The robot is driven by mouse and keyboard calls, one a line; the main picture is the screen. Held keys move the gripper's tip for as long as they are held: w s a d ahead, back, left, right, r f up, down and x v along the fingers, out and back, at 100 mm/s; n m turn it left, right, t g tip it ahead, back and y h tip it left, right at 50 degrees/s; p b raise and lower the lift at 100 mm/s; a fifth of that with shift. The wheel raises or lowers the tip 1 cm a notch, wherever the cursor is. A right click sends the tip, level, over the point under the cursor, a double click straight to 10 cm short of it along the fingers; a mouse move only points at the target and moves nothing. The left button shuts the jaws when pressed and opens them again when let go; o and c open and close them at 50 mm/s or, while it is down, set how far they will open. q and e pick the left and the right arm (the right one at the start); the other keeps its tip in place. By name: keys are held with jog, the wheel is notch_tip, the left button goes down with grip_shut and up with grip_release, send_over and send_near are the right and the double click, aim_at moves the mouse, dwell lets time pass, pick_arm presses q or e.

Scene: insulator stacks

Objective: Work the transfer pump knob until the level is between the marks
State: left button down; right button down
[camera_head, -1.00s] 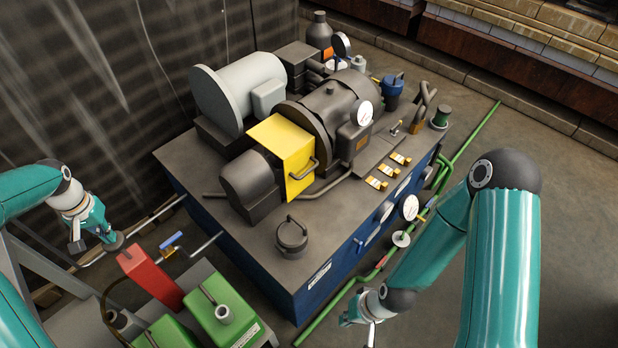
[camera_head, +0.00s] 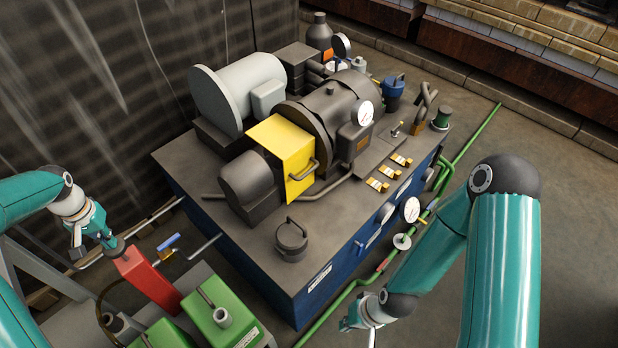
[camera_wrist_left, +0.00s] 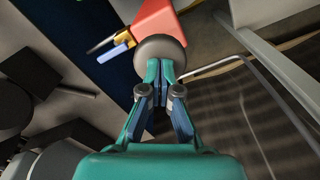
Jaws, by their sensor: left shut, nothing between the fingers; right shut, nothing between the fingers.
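A dark round knob (camera_head: 119,249) is at the left end of a red box (camera_head: 148,278) at the lower left in the head view. I take it for the pump knob. My left gripper (camera_head: 108,241) is shut, with its fingertips at the knob. In the left wrist view, the shut fingers (camera_wrist_left: 160,66) overlap the lower edge of the knob's brown-grey disc (camera_wrist_left: 162,48), with the red box (camera_wrist_left: 160,16) behind it. I cannot tell whether they touch the knob. My right gripper (camera_head: 358,322) is shut and empty, low in the head view. I cannot make out a level or its marks.
A blue-sided machine bench (camera_head: 330,225) with motors and a yellow guard (camera_head: 283,146) fills the middle. A blue-handled valve (camera_head: 168,242) is just right of the knob. A green pipe (camera_head: 335,318) runs along the bench front.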

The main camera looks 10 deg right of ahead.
pick_arm(q)
notch_tip(320, 180, up, 8)
jog(key=p, duration=0.4)
jog(key=shift+p, duration=0.35)
dwell(0.7)
jog(key=shift+f+m, duration=0.5)
jog(key=shift+m, duration=0.5)
jog(key=shift+f+m, duration=0.5)
jog(key=shift+m, duration=0.5)
jog(key=shift+f+m, duration=0.5)
jog(key=shift+m, duration=0.5)
